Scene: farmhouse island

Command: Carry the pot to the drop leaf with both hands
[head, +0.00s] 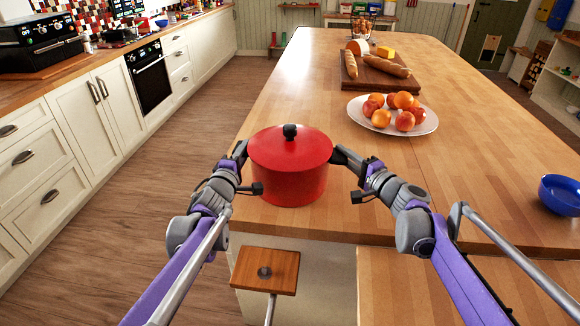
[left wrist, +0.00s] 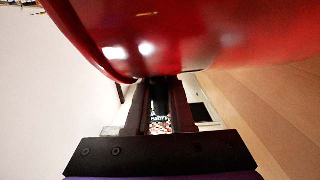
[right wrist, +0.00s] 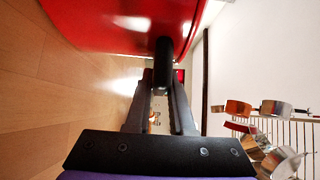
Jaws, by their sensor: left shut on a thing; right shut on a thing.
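The red pot (head: 290,178) with its red lid and black knob is upright near the front left corner of the wooden island (head: 330,220). I cannot tell whether its base touches the top. My left gripper (head: 243,152) is shut on the pot's left handle, and the dark handle shows between the fingers in the left wrist view (left wrist: 160,98). My right gripper (head: 338,153) is shut on the right handle, which also shows in the right wrist view (right wrist: 163,60). A wooden surface, seemingly the drop leaf (head: 430,295), is at the front right, bare where visible.
A white plate (head: 426,128) of oranges and red fruit stands behind and right of the pot. Farther back is a board (head: 375,82) with bread and cheese. A blue bowl (head: 560,195) stands at the right edge. The island top between pot and bowl is clear.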

